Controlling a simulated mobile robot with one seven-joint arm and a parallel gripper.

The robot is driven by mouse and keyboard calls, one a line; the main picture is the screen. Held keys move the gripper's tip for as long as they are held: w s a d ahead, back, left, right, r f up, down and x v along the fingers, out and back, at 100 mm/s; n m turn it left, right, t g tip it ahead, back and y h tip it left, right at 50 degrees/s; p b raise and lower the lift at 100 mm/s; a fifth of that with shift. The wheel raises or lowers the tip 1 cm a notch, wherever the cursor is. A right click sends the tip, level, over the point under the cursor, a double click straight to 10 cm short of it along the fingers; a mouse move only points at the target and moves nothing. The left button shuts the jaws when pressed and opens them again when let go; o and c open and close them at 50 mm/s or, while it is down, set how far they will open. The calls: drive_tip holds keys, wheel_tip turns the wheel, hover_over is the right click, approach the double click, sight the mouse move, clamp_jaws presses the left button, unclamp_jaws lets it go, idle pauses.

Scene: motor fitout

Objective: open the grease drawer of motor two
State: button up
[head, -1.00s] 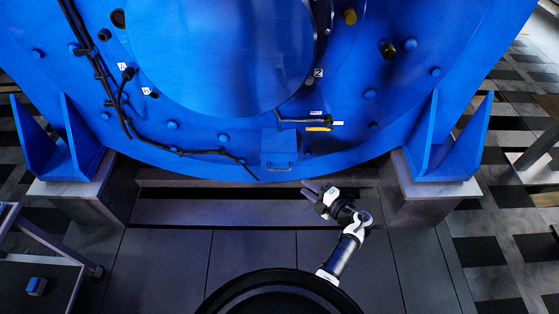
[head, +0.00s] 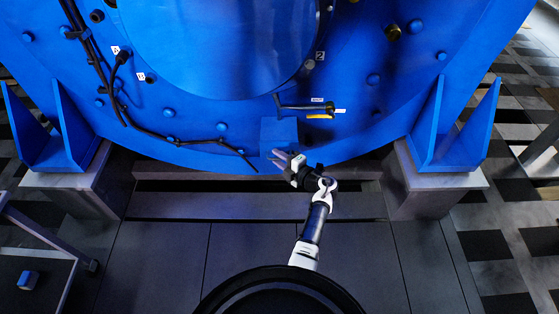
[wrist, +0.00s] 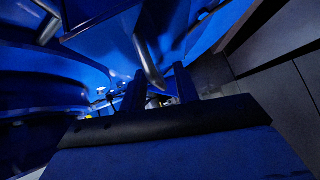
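The grease drawer (head: 279,132) is a small blue box low on the front of the big blue motor (head: 210,50), which bears a "2" label. My gripper (head: 279,158) is at the drawer's lower front, and it hides the handle in the head view. In the wrist view, the grey metal handle (wrist: 148,58) stands out from a blue face. Its near end shows between my two dark fingers (wrist: 160,90), which are apart. I cannot tell whether they touch it. The drawer appears closed.
Black cables (head: 100,65) run down the motor's left side. A short hose with a yellow tag (head: 320,116) is just right of the drawer. Blue feet on grey blocks (head: 437,188) flank the motor. The dark floor (head: 250,245) in front is clear. A cart (head: 45,250) stands at left.

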clamp_jaws()
idle(0.3)
drive_tip(key=s+p, duration=0.7)
drive_tip(key=s, duration=0.4)
drive_tip(key=shift+s, duration=0.2)
unclamp_jaws()
